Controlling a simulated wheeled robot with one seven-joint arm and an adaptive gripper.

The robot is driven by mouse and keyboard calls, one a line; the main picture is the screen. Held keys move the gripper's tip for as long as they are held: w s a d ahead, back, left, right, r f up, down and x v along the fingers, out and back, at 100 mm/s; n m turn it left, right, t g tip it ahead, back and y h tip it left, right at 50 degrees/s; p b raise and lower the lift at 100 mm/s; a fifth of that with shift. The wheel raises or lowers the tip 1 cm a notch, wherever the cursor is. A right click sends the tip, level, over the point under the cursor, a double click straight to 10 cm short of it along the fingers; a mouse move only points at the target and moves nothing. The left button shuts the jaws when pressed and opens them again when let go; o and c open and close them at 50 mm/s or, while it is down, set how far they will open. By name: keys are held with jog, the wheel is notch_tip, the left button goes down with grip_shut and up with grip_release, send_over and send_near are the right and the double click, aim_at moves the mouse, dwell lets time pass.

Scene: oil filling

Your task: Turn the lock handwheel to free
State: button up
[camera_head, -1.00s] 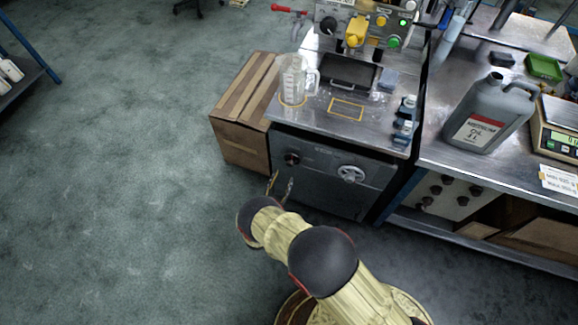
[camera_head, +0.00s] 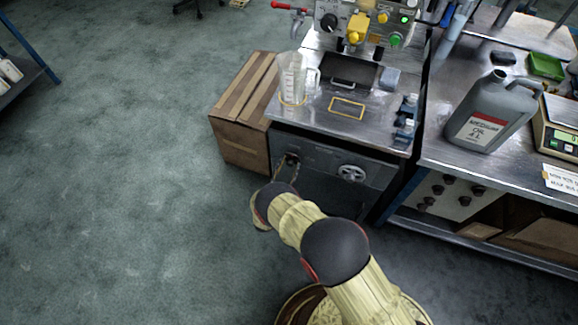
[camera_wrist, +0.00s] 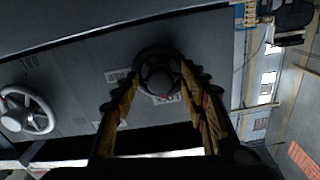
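A small dark handwheel (camera_wrist: 158,72) sits on the grey front panel of the machine, with small pale labels beside it that I cannot read surely. In the head view this dark wheel (camera_head: 291,158) is at the panel's left, partly behind my gripper. My gripper (camera_wrist: 157,88) is open, its two yellow-and-black fingers spread on either side of the dark wheel. I cannot tell whether they touch it. In the head view my gripper (camera_head: 286,171) is at the panel, partly hidden by my wrist. A silver spoked handwheel (camera_head: 351,173) is to the right; it also shows in the wrist view (camera_wrist: 25,112).
A cardboard box (camera_head: 243,110) stands left of the machine. A clear jug (camera_head: 292,78) stands on the machine's top. A workbench on the right holds a grey oil canister (camera_head: 490,112) and a scale (camera_head: 560,128). The floor at left is clear.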

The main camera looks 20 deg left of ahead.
jog(key=shift+c, duration=1.1)
jog(key=c, duration=0.8)
grip_shut()
jog(key=shift+f+m, duration=0.1)
jog(key=shift+m, duration=0.2)
jog(key=m+b, duration=0.6)
jog(key=m, duration=0.7)
jog(key=shift+b, duration=0.4)
jog(key=shift+m+b, duration=0.8)
jog(key=shift+m, duration=1.3)
